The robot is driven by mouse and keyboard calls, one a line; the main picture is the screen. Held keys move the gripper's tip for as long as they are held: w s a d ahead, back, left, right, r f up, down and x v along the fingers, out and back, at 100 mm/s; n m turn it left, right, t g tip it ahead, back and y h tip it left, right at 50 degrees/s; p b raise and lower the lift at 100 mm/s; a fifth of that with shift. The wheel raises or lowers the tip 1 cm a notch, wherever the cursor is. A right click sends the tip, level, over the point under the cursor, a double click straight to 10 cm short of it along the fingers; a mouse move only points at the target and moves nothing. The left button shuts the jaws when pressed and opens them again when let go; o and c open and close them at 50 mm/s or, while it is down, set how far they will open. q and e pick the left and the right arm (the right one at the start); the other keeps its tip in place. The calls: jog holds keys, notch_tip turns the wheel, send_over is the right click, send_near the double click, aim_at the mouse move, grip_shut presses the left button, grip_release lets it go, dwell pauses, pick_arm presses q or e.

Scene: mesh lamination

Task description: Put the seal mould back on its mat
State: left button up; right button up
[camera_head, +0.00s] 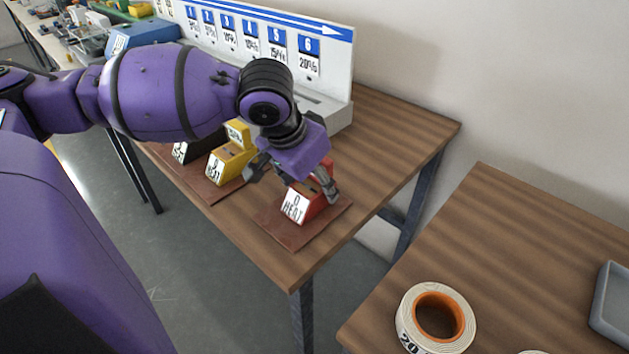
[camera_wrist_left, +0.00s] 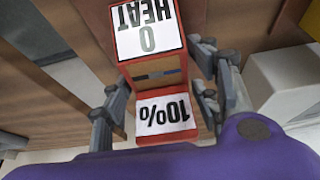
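The seal mould appears to be the red block (camera_head: 318,207) with a white "0 HEAT" label. It stands upright on a reddish-brown mat (camera_head: 293,238) near the front corner of the table. The wrist view shows the red block (camera_wrist_left: 157,93) from close above, with a "10%" label on its lower part. My left gripper (camera_head: 293,188) is over it, with fingers spread on either side. In the wrist view a gap shows between the left finger and the block; the right finger is close to its edge, and contact there is unclear. My right gripper is out of view.
A yellow block (camera_head: 230,160) and a dark block (camera_head: 186,150) stand on mats to the left. A white panel (camera_head: 318,85) with numbered labels stands behind. A floor gap separates this table from another, which holds a tape roll (camera_head: 404,325) and a grey tray (camera_head: 603,312).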

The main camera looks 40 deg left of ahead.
aim_at(300, 196)
pick_arm(q)
jog(key=shift+o, duration=0.2)
jog(key=p+v, duration=0.5)
jog(key=v, duration=0.7)
jog(key=shift+r, duration=0.15)
